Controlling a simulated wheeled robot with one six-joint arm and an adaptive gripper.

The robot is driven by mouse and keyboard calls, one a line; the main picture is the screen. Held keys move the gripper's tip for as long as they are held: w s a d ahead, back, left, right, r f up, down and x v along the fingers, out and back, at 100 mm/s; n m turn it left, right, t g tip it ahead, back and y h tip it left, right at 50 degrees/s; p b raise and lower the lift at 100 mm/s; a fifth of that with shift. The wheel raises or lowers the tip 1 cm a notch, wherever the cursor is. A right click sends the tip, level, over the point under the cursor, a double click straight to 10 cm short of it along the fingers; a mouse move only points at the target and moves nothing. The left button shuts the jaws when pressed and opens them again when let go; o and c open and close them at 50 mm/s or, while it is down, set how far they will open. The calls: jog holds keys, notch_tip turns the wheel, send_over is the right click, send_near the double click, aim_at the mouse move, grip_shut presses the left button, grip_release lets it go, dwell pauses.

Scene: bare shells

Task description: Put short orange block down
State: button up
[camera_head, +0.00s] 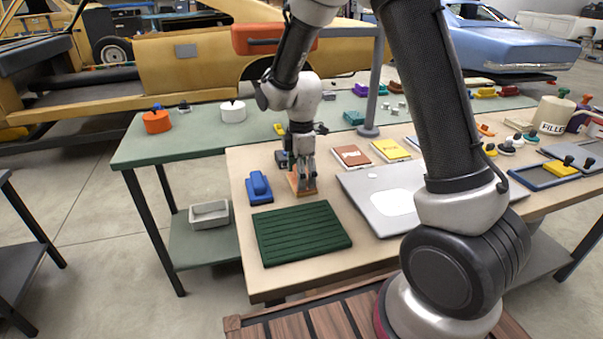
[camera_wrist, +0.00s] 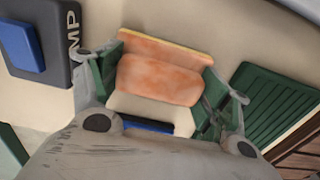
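The short orange block (camera_head: 296,187) is at my gripper's fingertips, low over the wooden tabletop, just behind the green ribbed mat. In the wrist view the orange block (camera_wrist: 158,82) lies between the two fingers of my gripper (camera_wrist: 165,85), with a finger against each end. My gripper (camera_head: 303,176) looks shut on it and points down. The block's underside is hidden, so I cannot tell whether it rests on the table or hangs slightly above it.
A blue block (camera_head: 259,188) stands close on the left. The green mat (camera_head: 302,233) lies in front. A grey laptop-like panel (camera_head: 362,190) lies to the right. A dark pad with a blue top (camera_wrist: 38,40) is nearby. Brown and yellow booklets (camera_head: 352,156) lie behind right.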

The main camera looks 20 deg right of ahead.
jog(key=shift+o, duration=1.3)
notch_tip(320, 180, up, 12)
jog(key=r, duration=0.1)
jog(key=s+d+r+m+t, duration=0.1)
jog(key=s+d+r+m, duration=0.3)
jog(key=s+d+r, duration=0.1)
jog(key=s+d+r+m+t, duration=0.1)
jog(key=s+d+m, duration=0.4)
jog(key=s, duration=0.5)
jog(key=s+d+r+m+t, duration=0.2)
jog(key=s+d+m, duration=0.3)
jog(key=s+m, duration=0.4)
jog(key=shift+s+r, duration=0.9)
jog(key=shift+s, duration=0.15)
jog(key=shift+o, duration=0.4)
